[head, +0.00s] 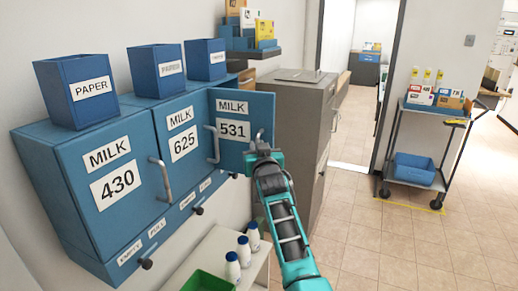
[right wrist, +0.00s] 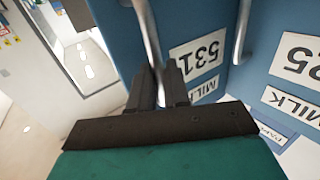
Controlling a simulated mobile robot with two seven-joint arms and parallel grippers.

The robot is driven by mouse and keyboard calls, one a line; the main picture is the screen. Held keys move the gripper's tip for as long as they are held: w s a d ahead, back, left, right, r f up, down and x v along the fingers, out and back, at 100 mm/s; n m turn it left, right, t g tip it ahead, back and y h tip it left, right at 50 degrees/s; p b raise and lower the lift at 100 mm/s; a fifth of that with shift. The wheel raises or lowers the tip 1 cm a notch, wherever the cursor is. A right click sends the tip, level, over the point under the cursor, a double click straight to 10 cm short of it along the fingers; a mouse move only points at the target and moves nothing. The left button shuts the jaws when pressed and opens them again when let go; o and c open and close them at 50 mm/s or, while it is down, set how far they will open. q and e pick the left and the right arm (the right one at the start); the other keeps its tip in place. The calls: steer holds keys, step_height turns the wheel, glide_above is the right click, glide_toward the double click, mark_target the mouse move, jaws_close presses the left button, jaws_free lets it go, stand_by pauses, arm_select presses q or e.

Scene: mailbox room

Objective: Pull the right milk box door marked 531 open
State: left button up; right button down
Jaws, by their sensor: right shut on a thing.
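The blue milk box door marked 531 (head: 232,106) is the rightmost of three in the wall unit. It stands partly open, turned out from the line of the other two doors. My right gripper (head: 263,148) is at its right edge, shut on its grey bar handle (head: 261,135). In the right wrist view the door (right wrist: 185,25) appears upside down, and the gripper fingers (right wrist: 161,88) close around the handle (right wrist: 149,35). My left gripper is out of view.
Doors 625 (head: 181,119) and 430 (head: 113,177) are closed, with bar handles. Paper bins (head: 155,70) stand on top. A grey cabinet (head: 306,120) stands close right of the open door. White bottles (head: 243,250) stand on a low shelf below. Floor at right is clear before a cart (head: 414,175).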

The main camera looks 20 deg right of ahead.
steer(key=shift+a+r, duration=0.25)
steer(key=shift+a, duration=0.2)
steer(key=c, duration=1.5)
jaws_free()
steer(key=shift+o, duration=0.9)
steer(key=shift+w+a+f, duration=0.1)
steer(key=shift+w, duration=0.05)
steer(key=shift+d+f, duration=0.1)
steer(key=shift+d, duration=0.1)
steer(key=shift+s, duration=0.25)
